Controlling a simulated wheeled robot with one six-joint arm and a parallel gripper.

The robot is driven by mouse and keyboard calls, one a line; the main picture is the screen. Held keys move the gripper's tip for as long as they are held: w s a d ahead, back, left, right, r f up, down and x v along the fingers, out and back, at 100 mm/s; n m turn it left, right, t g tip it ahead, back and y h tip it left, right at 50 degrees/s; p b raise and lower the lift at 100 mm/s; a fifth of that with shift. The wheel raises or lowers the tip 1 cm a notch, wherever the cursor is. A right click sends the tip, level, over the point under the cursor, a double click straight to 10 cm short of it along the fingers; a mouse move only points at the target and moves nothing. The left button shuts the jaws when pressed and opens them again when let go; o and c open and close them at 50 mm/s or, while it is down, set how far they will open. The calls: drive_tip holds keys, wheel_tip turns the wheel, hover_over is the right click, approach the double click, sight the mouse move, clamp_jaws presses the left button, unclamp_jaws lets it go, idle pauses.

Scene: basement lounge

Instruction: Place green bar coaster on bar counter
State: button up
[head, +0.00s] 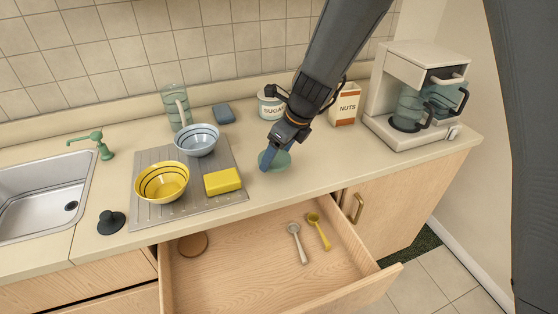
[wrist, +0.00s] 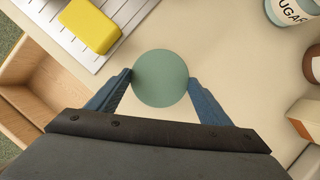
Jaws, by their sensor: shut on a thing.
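The green bar coaster (wrist: 160,77) is a flat round disc held between the two blue fingers of my gripper (wrist: 161,84) in the wrist view. In the head view the coaster (head: 281,161) shows partly behind my gripper (head: 266,160), over the beige bar counter (head: 320,172), to the right of the yellow block. My gripper is shut on the coaster. I cannot tell whether the coaster touches the counter or is slightly above it.
An open drawer (head: 255,262) below holds a brown disc (head: 193,244) and two spoons. A drying mat (head: 152,212) holds bowls and a yellow block (head: 222,181). A sugar jar (head: 268,106), nuts box (head: 345,104) and coffee machine (head: 405,75) stand behind and right.

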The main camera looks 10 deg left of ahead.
sight(279, 160)
drive_tip(key=shift+f, duration=1.8)
drive_tip(key=shift+f, duration=0.15)
drive_tip(key=o, duration=1)
drive_tip(key=shift+r, duration=0.45)
drive_tip(key=v, duration=1.1)
drive_tip(key=shift+s+d+r, duration=0.2)
drive_tip(key=shift+d, duration=0.1)
